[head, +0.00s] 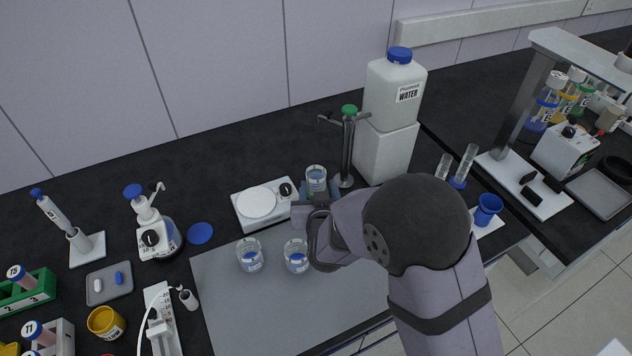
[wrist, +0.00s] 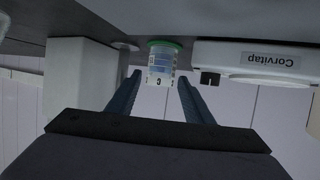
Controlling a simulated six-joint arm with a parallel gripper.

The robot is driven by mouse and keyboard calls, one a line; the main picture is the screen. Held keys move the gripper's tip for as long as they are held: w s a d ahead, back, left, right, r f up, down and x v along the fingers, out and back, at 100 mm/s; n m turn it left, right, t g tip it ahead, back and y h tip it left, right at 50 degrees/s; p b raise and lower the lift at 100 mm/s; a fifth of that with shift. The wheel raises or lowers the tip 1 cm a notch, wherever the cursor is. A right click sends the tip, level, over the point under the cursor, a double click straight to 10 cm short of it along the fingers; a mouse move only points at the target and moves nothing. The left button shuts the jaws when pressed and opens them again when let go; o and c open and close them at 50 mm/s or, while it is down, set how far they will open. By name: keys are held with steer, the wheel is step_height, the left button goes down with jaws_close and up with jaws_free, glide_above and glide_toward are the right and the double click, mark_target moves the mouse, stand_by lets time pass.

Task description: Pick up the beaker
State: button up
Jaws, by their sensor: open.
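A clear glass beaker (head: 316,178) with blue markings stands beside the white hotplate, just beyond my gripper (head: 316,200). In the wrist view, which is upside down, the beaker (wrist: 161,64) has a green band at its base end and lies between the tips of my gripper (wrist: 160,78). The jaws are open, with a finger to each side and a visible gap. I cannot tell how deep the beaker is between them. Two similar beakers, one on the left (head: 250,256) and one nearer my arm (head: 297,256), stand on the grey mat.
The white hotplate (head: 268,211) is left of the beaker. A stand with a green knob (head: 349,110) and a water container (head: 395,90) on a white block (head: 385,150) are close behind and right. The grey mat (head: 275,310) has bare room in front.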

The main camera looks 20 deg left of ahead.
mark_target(316, 183)
steer(key=shift+p+x, duration=1)
steer(key=shift+x, duration=2.15)
steer(key=shift+s+a+f, duration=0.1)
steer(key=shift+f, duration=0.05)
steer(key=c, duration=1)
step_height(316, 183, up, 10)
steer(key=b, duration=0.1)
